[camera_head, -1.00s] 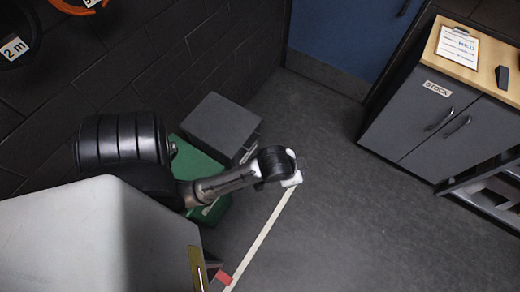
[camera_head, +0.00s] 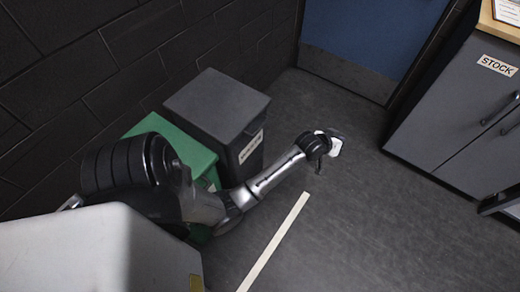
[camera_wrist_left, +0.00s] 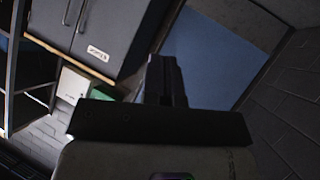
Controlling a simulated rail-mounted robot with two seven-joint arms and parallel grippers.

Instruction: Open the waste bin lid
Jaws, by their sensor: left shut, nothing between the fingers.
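A dark grey bin (camera_head: 235,125) stands by the brick wall in the head view, its flat lid (camera_head: 216,103) down. A pale label is on its front, too small to read. A green bin (camera_head: 195,148) stands next to it, its lid also down and partly hidden by my arm. My left gripper (camera_head: 334,145) is out over the floor, to the right of the grey bin and apart from it. In the left wrist view the gripper (camera_wrist_left: 165,75) is shut and empty, and neither bin can be clearly made out. My right gripper is not in view.
A grey STOCK cabinet (camera_head: 445,110) stands at the right and also shows in the left wrist view (camera_wrist_left: 85,35). A blue door (camera_head: 370,40) is at the back. A pale floor strip (camera_head: 275,240) runs below my left arm. The floor between bin and cabinet is clear.

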